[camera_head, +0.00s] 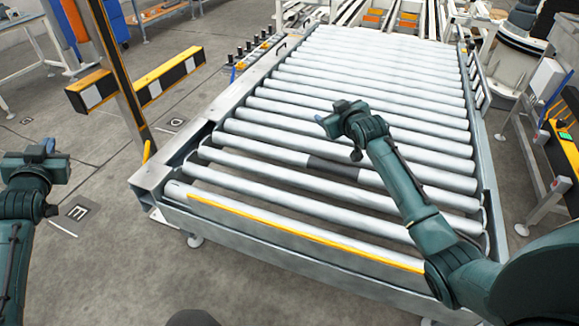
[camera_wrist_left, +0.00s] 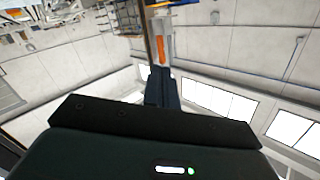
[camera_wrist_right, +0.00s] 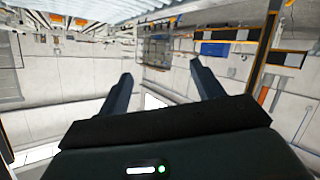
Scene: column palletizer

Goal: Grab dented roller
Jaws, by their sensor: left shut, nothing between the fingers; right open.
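The roller conveyor (camera_head: 160,180) fills the middle of the head view, with pale rollers across it. One roller near its front has a dark grey middle section (camera_head: 333,167); I cannot tell if this is the dent. My right gripper (camera_head: 328,117) is above the rollers, beyond that dark section, with my forearm over the conveyor's right part. It is open and empty, its fingers apart in the right wrist view (camera_wrist_right: 162,75). My left gripper (camera_head: 47,148) is left of the conveyor, over the floor. It is shut and empty, its fingers together in the left wrist view (camera_wrist_left: 161,80).
A post with a yellow and black striped bar (camera_head: 140,85) stands left of the conveyor. A metal side rail (camera_head: 225,98) edges the rollers. A stand with yellow parts (camera_head: 562,145) is at the right. Grey floor (camera_head: 110,255) is open at the front left.

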